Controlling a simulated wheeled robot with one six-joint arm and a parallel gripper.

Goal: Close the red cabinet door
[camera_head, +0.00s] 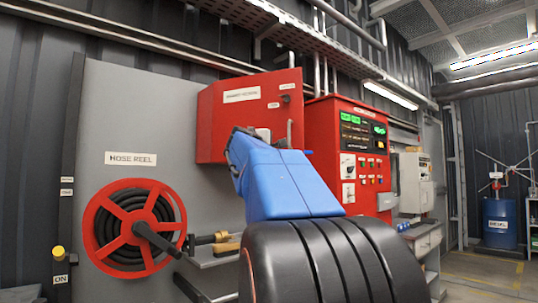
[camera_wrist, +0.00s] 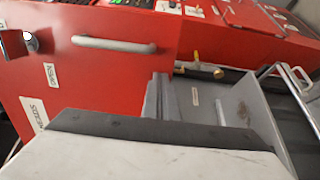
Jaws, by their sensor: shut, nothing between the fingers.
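The red cabinet (camera_head: 210,125) hangs on the grey wall panel, left of centre in the head view. Its red door (camera_head: 250,115) appears to stand partly open, its right side angled out from the wall. The door bears a white label, a dark knob and a pale bar handle. In the wrist view the door (camera_wrist: 90,85) fills the left, with the light handle (camera_wrist: 113,44) near the top. My gripper (camera_wrist: 165,98) is shut and empty, near the door's edge below the handle. I cannot tell whether it touches the door.
A red hose reel (camera_head: 133,228) is mounted at lower left. A red control panel (camera_head: 350,155) stands right of the cabinet. A grey shelf (camera_head: 215,258) with brass fittings lies below the cabinet. A blue drum (camera_head: 500,222) stands far right, near open floor.

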